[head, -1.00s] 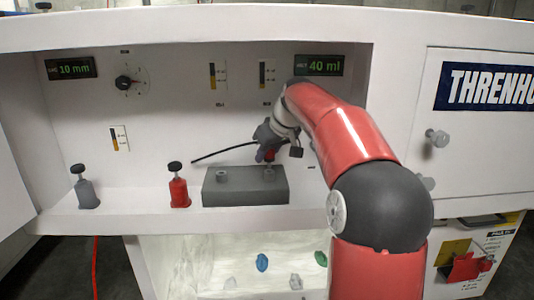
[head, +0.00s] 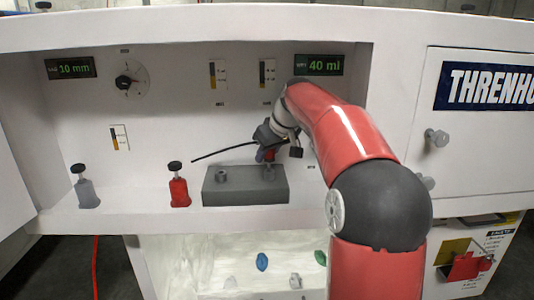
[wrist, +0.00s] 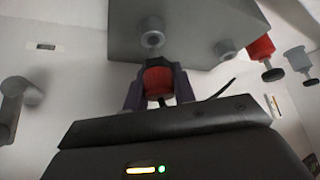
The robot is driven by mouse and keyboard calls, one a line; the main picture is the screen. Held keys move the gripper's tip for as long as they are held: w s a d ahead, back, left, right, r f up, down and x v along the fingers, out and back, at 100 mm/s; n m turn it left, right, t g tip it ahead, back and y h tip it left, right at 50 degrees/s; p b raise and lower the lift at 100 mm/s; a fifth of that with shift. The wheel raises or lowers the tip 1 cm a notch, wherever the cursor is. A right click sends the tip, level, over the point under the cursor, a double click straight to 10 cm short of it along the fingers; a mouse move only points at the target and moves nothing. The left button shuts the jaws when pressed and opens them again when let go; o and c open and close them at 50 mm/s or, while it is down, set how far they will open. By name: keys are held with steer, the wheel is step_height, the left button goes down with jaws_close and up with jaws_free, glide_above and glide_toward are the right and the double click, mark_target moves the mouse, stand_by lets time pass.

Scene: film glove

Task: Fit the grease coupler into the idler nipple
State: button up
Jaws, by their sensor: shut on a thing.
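My gripper (wrist: 159,92) is shut on the red grease coupler (wrist: 158,82), with a finger on each side of it. In the head view the coupler (head: 268,155) is partly hidden by my gripper and sits just above the right-hand nipple (head: 268,172) of a grey block (head: 243,191). In the wrist view that nipple (wrist: 152,38) lies straight ahead of the coupler's end; I cannot tell whether they touch. A second nipple (head: 221,175) stands at the block's left. No readable label shows which is the idler one.
A thin black hose (head: 225,152) sticks out left from my gripper. A red bottle-like fitting (head: 179,192) and a grey one (head: 87,192) stand left of the block on the white ledge. The panel behind carries a dial (head: 124,82) and displays reading 10 mm and 40 ml.

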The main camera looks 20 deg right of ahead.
mark_target(273, 152)
steer(key=shift+f+b, duration=1)
steer(key=shift+f, duration=0.4)
steer(key=o, duration=1.1)
steer(key=shift+c, duration=0.2)
steer(key=v, duration=0.7)
steer(key=shift+s+r+p, duration=0.15)
steer(key=shift+r+p, duration=0.2)
steer(key=shift+p, duration=0.05)
